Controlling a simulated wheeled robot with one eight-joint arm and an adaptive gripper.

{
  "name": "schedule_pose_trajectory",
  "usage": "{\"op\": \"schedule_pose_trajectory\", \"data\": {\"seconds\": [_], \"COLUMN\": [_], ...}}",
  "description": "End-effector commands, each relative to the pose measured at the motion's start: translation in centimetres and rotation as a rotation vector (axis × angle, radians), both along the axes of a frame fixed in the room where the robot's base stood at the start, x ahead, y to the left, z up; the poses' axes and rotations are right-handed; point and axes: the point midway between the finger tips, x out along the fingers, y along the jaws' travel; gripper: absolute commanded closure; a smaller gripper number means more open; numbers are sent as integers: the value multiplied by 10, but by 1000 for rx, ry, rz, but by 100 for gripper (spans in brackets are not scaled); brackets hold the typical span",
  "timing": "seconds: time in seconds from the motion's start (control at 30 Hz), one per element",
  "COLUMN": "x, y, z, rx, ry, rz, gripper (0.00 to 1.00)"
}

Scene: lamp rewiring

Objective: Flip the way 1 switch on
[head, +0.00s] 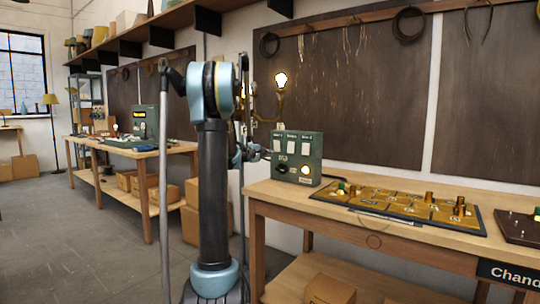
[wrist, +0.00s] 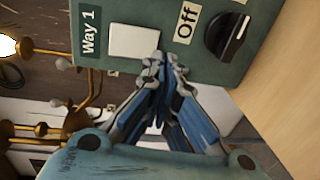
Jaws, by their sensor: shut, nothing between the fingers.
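A green switch box (head: 312,150) stands on the bench in the head view, with a row of three white switches under small labels. In the wrist view the picture is turned sideways, and the white way 1 switch (wrist: 134,40) sits beside its "Way 1" label on the green panel (wrist: 176,12). My gripper (wrist: 166,62) is shut and empty, with its fingertips at the switch's edge. I cannot tell whether they touch it. In the head view my gripper (head: 262,154) is at the left side of the box, partly hidden by my arm.
A black knob (wrist: 229,36) and an "Off" label (wrist: 187,25) are close to the fingertips. A brass lamp with a lit bulb (head: 281,80) stands behind the box. A yellow-topped board (head: 390,202) with fittings lies to the right on the bench (head: 270,188).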

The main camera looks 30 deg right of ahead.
Motion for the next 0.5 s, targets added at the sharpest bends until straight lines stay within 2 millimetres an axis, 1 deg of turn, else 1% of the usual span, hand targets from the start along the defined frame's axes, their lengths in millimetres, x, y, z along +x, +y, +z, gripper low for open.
{"op": "schedule_pose_trajectory", "data": {"seconds": [0.03,0.2,0.33,0.5], "x": [-3,-16,-26,-34], "y": [12,43,63,81], "z": [-1,-6,-9,-11], "rx": [0,0,0,0], "ry": [0,0,1,1], "rz": [4,4,2,0], "gripper": [100,100,100,100]}}
